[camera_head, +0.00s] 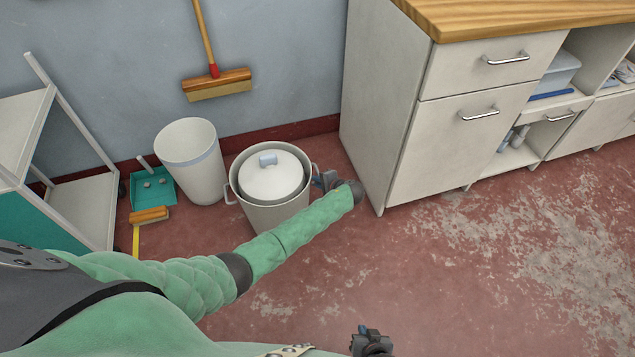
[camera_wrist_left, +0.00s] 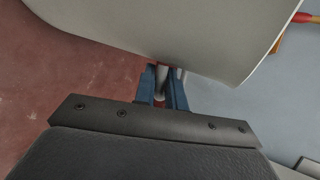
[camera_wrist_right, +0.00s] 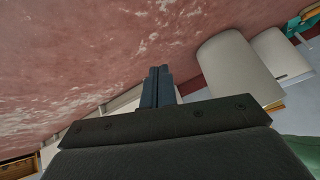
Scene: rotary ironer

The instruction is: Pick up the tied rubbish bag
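I see no tied rubbish bag in any view. A pale grey bin (camera_head: 268,216) with two side handles stands on the floor, with a white lid (camera_head: 270,183) with a grey grip resting in its top. My left gripper (camera_head: 325,180) is at the bin's right side handle. In the left wrist view, the handle (camera_wrist_left: 162,78) fills the narrow gap between the blue fingers (camera_wrist_left: 163,88), beside the bin wall (camera_wrist_left: 190,30). My right gripper (camera_head: 366,331) is low in the head view; its fingers (camera_wrist_right: 158,75) are together and empty.
A white wastebasket (camera_head: 190,165), a teal dustpan (camera_head: 153,190) and a hand brush (camera_head: 149,215) stand left of the bin. A broom (camera_head: 217,86) leans on the wall. A cabinet (camera_head: 440,140) is close on the right. Open floor (camera_head: 480,260) lies in front.

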